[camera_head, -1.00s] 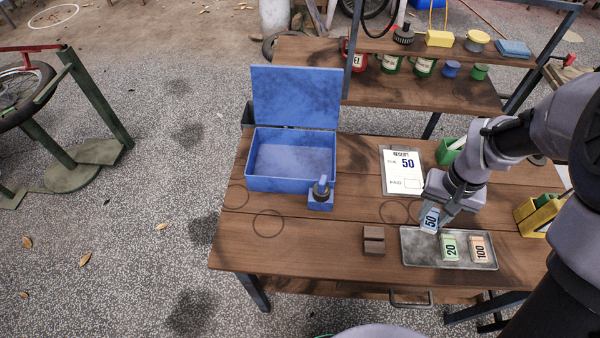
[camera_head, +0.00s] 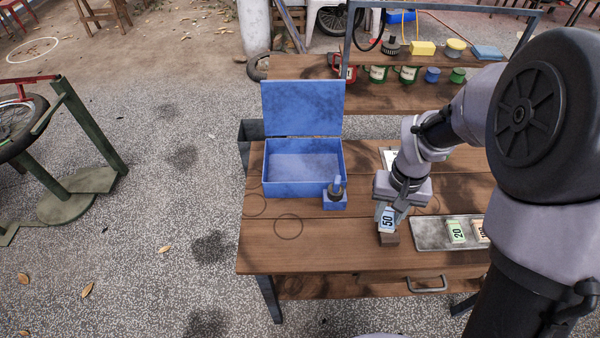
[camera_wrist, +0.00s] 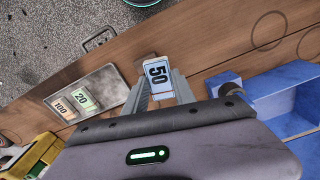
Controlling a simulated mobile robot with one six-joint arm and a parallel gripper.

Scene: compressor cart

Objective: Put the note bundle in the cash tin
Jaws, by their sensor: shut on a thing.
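My gripper (camera_head: 386,208) is shut on the light-blue note bundle marked 50 (camera_head: 387,221), which also shows between the fingers in the wrist view (camera_wrist: 157,76). In the head view the bundle is in front of the small brown block (camera_head: 389,239) and hides part of it; I cannot tell the gap between them. The blue cash tin (camera_head: 305,190) stands to the left with its lid (camera_head: 302,108) raised. Its visible inside looks empty. The tin also shows at the right of the wrist view (camera_wrist: 275,92).
A grey tray (camera_head: 430,238) holds the green 20 bundle (camera_head: 456,231) and the 100 bundle (camera_head: 482,231). A small blue block with a dark-topped stamp (camera_head: 336,197) stands at the tin's front right corner. A shelf (camera_head: 400,97) with mugs is behind. The front left tabletop is clear.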

